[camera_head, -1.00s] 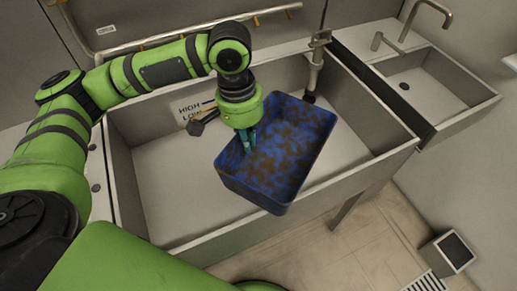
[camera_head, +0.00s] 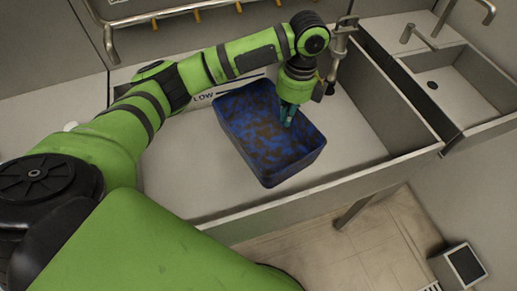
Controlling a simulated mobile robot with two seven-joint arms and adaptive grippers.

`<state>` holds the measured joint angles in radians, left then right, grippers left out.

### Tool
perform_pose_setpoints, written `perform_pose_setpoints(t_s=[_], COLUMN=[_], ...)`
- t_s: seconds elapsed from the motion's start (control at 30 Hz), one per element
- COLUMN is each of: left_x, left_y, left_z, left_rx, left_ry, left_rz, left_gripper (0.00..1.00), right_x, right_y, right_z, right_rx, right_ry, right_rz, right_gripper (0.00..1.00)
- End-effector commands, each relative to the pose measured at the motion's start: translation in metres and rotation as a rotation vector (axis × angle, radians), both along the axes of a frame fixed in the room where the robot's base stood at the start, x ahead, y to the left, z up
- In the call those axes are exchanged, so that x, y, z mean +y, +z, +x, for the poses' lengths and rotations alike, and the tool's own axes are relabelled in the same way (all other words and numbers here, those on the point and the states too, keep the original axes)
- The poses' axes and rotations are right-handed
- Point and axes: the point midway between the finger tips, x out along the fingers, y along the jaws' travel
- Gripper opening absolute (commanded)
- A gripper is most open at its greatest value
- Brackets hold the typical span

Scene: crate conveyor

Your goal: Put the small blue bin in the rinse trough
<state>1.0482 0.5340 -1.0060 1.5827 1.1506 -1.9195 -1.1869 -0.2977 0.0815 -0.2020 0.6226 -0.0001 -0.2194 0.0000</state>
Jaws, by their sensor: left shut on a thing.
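The small blue bin (camera_head: 262,142), open-topped and blotched with brown, shows within the outline of the rinse trough (camera_head: 185,178), a wide steel basin. It is turned at an angle, with one corner toward the trough's front wall. My left gripper (camera_head: 288,116) reaches from above and is shut on the bin's wall at its back right side. The fingertips are partly hidden. I cannot tell whether the bin's underside touches the trough floor. My right gripper is not in view.
A tap fitting (camera_head: 340,50) stands at the trough's back, close to my left wrist. A smaller sink (camera_head: 465,85) is to the right, past a dark gap. A rail with yellow hooks (camera_head: 197,15) runs along the back wall. The trough's left part is clear.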

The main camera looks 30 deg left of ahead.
Motion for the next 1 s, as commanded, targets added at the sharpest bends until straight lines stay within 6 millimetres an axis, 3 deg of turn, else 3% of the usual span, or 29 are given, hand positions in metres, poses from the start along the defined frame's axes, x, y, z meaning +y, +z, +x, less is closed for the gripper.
perform_pose_setpoints(t_s=[0.03, 0.2, 0.5, 0.67, 1.0], left_x=[-0.002, -0.004, -0.007, -0.007, -0.007], left_y=[-0.016, -0.050, -0.092, -0.102, -0.157], left_z=[0.002, 0.010, 0.018, 0.019, 0.019], left_rx=[0.002, 0.002, 0.001, 0.000, 0.002], left_ry=[-0.091, -0.436, -0.906, -1.010, -1.027], left_rz=[-0.001, -0.002, 0.000, -0.001, -0.001], left_gripper=[0.00, 0.00, 0.00, 0.00, 0.00], right_x=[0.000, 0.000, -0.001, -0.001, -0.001], right_y=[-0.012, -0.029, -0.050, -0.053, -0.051], right_z=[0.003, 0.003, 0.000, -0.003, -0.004], right_rx=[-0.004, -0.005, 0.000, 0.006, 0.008], right_ry=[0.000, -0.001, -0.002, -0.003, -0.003], right_rz=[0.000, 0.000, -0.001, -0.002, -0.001], right_gripper=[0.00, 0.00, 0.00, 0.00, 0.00])
